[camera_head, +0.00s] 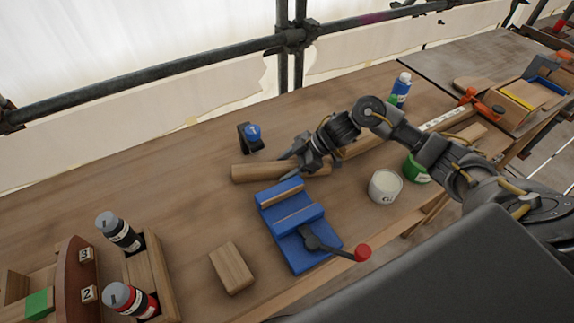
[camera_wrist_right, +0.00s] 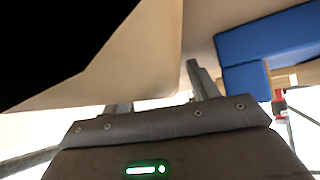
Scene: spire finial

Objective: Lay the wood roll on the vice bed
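The wood roll (camera_head: 255,172), a plain brown cylinder, lies on the workbench just behind the blue vice. The vice (camera_head: 318,256) stands near the front edge, with a wooden strip across its blue top and a red-knobbed handle. My right gripper (camera_head: 285,168) is at the right half of the roll, fingers spread and partly covering it. I cannot tell whether they touch it. In the right wrist view two separate fingers (camera_wrist_right: 160,92) show with nothing clearly held between them, and the blue vice (camera_wrist_right: 280,40) is at upper right. My left gripper is not in view.
A wooden block (camera_head: 232,268) lies left of the vice. A white tin (camera_head: 385,187) and a green roll (camera_head: 415,168) stand to the right, under my right arm. A small blue-topped item (camera_head: 251,136) is behind the roll. Bottles (camera_head: 118,231) stand at left.

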